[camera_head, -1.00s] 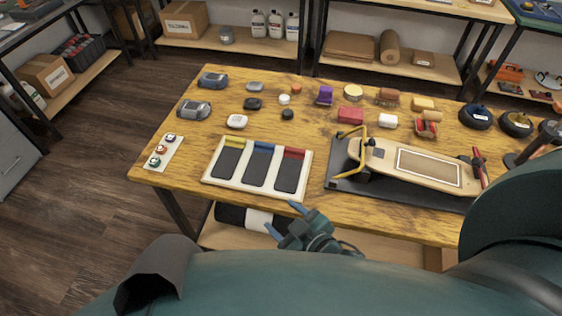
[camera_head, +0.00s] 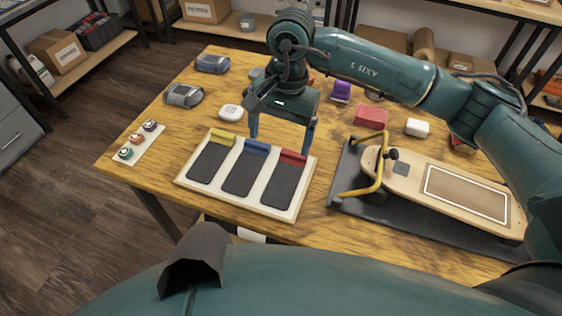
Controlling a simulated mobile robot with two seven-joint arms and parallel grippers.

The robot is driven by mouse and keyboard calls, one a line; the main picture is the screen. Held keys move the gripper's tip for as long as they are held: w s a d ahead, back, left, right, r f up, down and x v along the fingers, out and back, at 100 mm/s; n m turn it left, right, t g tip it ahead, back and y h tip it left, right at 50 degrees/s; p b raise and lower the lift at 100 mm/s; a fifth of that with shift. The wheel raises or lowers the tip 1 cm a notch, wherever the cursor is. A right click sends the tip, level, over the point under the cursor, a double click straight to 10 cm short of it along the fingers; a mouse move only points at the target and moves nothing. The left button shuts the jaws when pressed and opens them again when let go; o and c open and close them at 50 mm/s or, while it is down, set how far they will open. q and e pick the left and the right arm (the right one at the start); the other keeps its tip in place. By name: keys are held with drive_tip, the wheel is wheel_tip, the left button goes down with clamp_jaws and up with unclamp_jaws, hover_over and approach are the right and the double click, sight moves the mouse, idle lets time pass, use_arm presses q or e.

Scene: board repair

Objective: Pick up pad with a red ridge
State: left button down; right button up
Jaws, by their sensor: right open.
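The pad with a red ridge (camera_head: 284,183) is dark, with its red ridge at the far end, and lies at the right in a white tray (camera_head: 186,183). A blue-ridged pad (camera_head: 251,172) lies in the middle and a yellow-ridged pad (camera_head: 208,162) at the left. My right gripper (camera_head: 281,139) is open and empty, fingers pointing down, at the tray's far edge. One finger shows near the blue ridge and the other just beyond the red ridge; whether they touch anything cannot be told. My left gripper is not in view.
A skateboard deck (camera_head: 410,190) with a yellow bracket (camera_head: 366,190) rests on a black mat (camera_head: 350,209) right of the tray. A red box (camera_head: 371,116) and white block (camera_head: 417,127) stand behind. A strip with small wheels (camera_head: 138,140) lies left.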

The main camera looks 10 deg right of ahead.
drive_tip(key=w+d+h, duration=0.1)
drive_tip(key=w+d, duration=0.1)
hover_over(287, 173)
drive_tip(key=shift+t, duration=0.3)
wheel_tip(287, 173, down, 6)
drive_tip(key=shift+d, duration=0.15)
drive_tip(key=shift+f+p, duration=0.65)
drive_tip(key=shift+f, duration=2.5)
drive_tip(key=c, duration=1.1)
